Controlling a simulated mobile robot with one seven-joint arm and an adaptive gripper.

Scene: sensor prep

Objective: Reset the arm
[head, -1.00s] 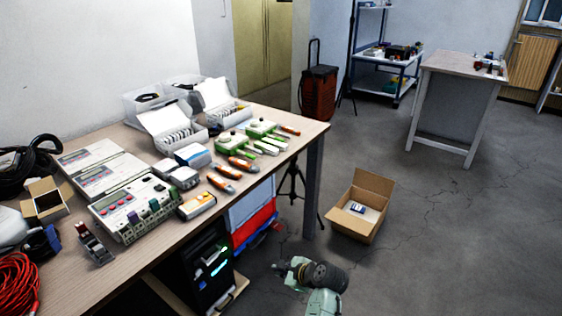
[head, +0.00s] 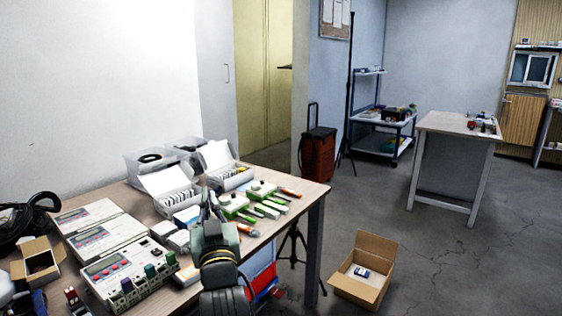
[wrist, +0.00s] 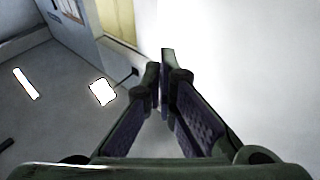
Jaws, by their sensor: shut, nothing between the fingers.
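My gripper (head: 212,205) is raised in the head view, in front of the near part of the wooden workbench (head: 312,190). It points up and away from me and hides some of the tools behind it. In the wrist view the two dark fingers (wrist: 160,82) meet at their tips, shut and empty. Beyond the fingers the wrist view shows a bright white wall and the floor at a tilt.
The bench holds grey instruments (head: 118,265), open white boxes (head: 168,188), green-and-white devices (head: 262,190) and black cables (head: 22,230). An open cardboard box (head: 362,272) with a small item stands on the floor at right. A second table (head: 450,125) stands farther back.

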